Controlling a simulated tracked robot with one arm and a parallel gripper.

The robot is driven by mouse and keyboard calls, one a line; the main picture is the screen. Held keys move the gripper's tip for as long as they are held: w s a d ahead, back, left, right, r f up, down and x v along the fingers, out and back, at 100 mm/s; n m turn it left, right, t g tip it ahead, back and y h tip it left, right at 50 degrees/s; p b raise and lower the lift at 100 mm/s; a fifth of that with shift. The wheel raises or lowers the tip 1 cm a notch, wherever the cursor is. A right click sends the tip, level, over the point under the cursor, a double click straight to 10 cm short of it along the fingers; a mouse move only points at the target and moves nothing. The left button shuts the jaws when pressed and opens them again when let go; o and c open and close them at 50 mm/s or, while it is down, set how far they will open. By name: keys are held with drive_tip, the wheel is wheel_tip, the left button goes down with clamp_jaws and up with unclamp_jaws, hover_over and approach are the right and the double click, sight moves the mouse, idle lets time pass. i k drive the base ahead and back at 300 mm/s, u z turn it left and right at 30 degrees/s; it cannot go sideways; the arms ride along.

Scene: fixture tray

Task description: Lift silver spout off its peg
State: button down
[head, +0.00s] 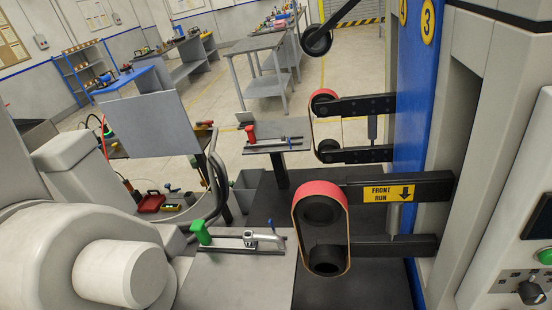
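A small silver spout (264,239) sits on the near fixture tray (245,285), at its back right edge. It is bent, with a short dark part at its upper end. A green block (200,232) stands left of it, at the other end of dark rails. The peg under the spout is hidden or too small to make out. Large pale rounded arm parts fill the lower left, to the left of the near tray.
A belt sander arm with a red belt (320,188) stands just right of the near tray, fixed to a blue and grey machine. Another belt arm (324,100) is behind it. A second tray (272,130) with a red block (250,136) stands farther back.

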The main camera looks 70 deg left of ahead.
sight(250, 239)
drive_tip(key=u, duration=1.4)
drive_tip(key=k, duration=0.6)
drive_tip(key=u, duration=0.25)
